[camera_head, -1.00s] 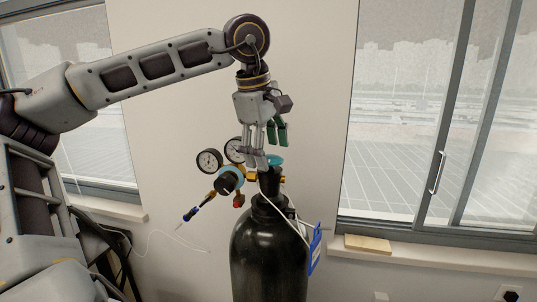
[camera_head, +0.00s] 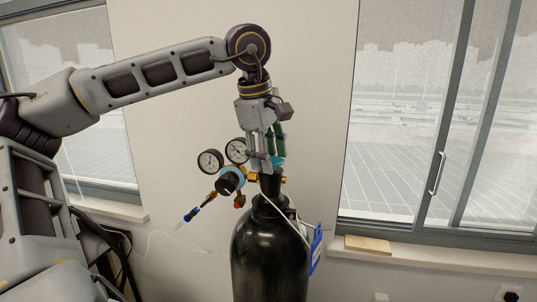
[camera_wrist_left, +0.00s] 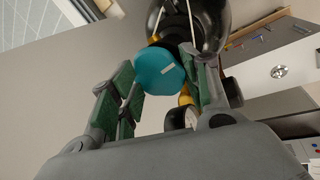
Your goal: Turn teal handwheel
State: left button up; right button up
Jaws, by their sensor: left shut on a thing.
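The teal handwheel (camera_wrist_left: 158,71) is a round knob with a pale mark on its face, on top of the black gas cylinder (camera_head: 268,250). In the head view only a sliver of the handwheel (camera_head: 277,161) shows beside my fingers. My left gripper (camera_head: 267,162) points down over the cylinder valve. In the left wrist view its green-padded fingers (camera_wrist_left: 163,85) stand on either side of the handwheel and are shut on it. The far finger contact is partly hidden. My right gripper is not in view.
Two pressure gauges (camera_head: 223,155) and a regulator with a black and light-blue knob (camera_head: 229,180) stand just left of the valve. A blue tag (camera_head: 315,250) hangs at the cylinder's right. A wooden block (camera_head: 367,244) lies on the right window sill. A wall is close behind.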

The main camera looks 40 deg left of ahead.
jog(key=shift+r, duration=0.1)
pick_arm(q)
jog(key=shift+a+m+p, duration=0.1)
jog(key=shift+m+p, duration=0.4)
jog(key=shift+m, duration=0.1)
jog(key=shift+h, duration=0.3)
jog(key=shift+c, duration=0.2)
jog(key=o, duration=1.2)
jog(key=shift+w+f, duration=0.1)
jog(key=shift+w, duration=0.25)
jog(key=shift+c, duration=0.2)
jog(key=shift+s, duration=0.1)
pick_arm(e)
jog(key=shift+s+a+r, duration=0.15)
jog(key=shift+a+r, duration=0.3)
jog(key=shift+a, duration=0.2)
pick_arm(q)
jog(key=shift+s, duration=0.15)
jog(key=shift+r, duration=0.2)
